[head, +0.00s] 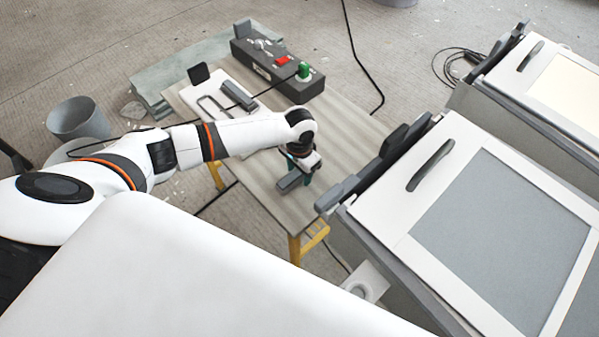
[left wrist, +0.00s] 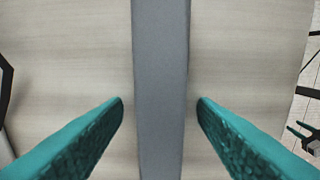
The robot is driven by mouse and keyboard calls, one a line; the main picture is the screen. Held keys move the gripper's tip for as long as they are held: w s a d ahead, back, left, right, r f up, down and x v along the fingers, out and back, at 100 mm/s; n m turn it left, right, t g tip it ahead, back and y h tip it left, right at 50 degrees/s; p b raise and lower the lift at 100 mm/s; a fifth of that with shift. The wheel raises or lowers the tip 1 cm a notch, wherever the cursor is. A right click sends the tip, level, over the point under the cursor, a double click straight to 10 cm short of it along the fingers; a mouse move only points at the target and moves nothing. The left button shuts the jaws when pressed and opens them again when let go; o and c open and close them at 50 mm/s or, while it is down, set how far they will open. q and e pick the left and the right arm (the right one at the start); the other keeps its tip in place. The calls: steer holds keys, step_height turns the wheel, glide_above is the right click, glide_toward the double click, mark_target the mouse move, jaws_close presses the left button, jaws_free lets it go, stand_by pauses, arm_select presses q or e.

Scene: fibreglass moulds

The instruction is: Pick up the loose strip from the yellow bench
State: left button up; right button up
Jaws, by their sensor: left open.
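The loose strip (left wrist: 161,75) is a flat grey bar running top to bottom through the left wrist view. It lies on the pale wood-grain top of the yellow bench (head: 345,118), whose legs are yellow. In the head view a grey end of the strip (head: 287,184) shows beside my left gripper (head: 299,181), which partly hides the rest. My left gripper is open, with one teal finger on each side of the strip and a gap to it on both sides.
A dark control box (head: 280,72) with a red switch and green knob sits at the bench's far end, near a white plate (head: 220,95). A white-framed mould (head: 470,180) stands close on the right. A grey bucket (head: 77,119) stands on the floor at left.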

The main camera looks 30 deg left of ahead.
arm_select(q)
steer(key=c, duration=1.1)
